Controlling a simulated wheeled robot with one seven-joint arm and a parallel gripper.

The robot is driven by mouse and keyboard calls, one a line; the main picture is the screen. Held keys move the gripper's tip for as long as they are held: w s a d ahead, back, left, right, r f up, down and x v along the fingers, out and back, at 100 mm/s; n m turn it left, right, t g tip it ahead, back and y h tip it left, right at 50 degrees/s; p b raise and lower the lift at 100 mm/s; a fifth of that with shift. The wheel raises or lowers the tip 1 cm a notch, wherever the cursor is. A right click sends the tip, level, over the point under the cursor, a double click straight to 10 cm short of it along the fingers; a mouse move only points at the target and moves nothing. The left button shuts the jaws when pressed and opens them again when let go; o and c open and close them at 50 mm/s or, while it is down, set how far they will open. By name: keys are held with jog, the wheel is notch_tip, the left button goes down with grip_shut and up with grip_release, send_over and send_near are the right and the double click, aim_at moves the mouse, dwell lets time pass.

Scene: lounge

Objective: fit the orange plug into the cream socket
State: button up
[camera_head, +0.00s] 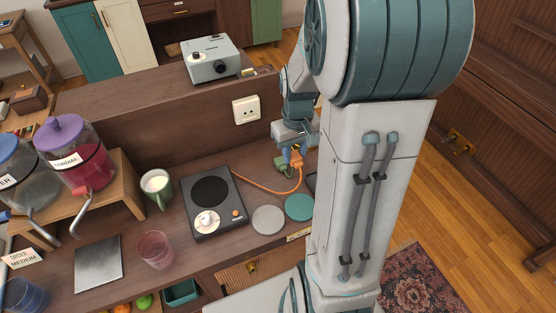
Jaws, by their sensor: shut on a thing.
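The orange plug (296,156) is held in my gripper (293,161), above the right part of the counter. The gripper is shut on it, and its fingers hide part of it. An orange cord (270,190) runs from the plug down and left to the black hot plate. The cream socket (246,110) is a square plate with two dark holes on the upright wooden panel behind the counter. It is up and left of my gripper in the picture, and the plug is apart from it.
Drink dispensers (80,160) are at left. A projector (212,62) stands on the ledge above the socket.

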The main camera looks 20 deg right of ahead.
jog(key=w+a+r, duration=0.1)
jog(key=w+a, duration=0.2)
jog(key=w, duration=0.4)
jog(key=w+a+r+p, duration=0.1)
jog(key=w+a+r, duration=0.1)
jog(key=w, duration=0.4)
jog(key=shift+w+a, duration=0.4)
jog(key=shift+a, duration=0.05)
jog(key=shift+w+r+p, duration=0.1)
jog(key=shift+w+p, duration=0.4)
jog(key=shift+w, duration=0.85)
dwell(0.6)
jog(key=shift+w+r, duration=0.2)
dwell(0.7)
jog(key=o, duration=1)
